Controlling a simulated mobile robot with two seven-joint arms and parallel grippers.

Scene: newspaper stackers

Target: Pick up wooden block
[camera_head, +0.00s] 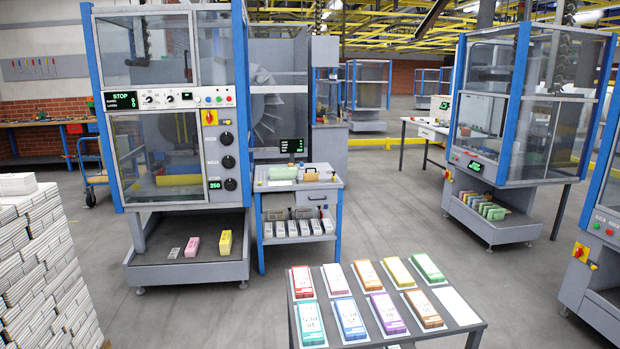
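I cannot single out a wooden block for certain. A small brown-tan block-like item (311,175) sits on top of the grey and blue cart (334,184), but it is too small to tell its material. On the dark table in front (377,312) lie two rows of coloured block-shaped items on white sheets. Among them are an orange-brown one (367,274) in the back row and a brown one (423,308) in the front row. Neither of my grippers is in view.
A blue-framed machine (170,100) stands behind left, with pink and yellow blocks in its lower tray. Stacked newspapers (40,265) rise at the left. More machines (530,110) stand at the right. Grey floor is open between the front table and the right machines.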

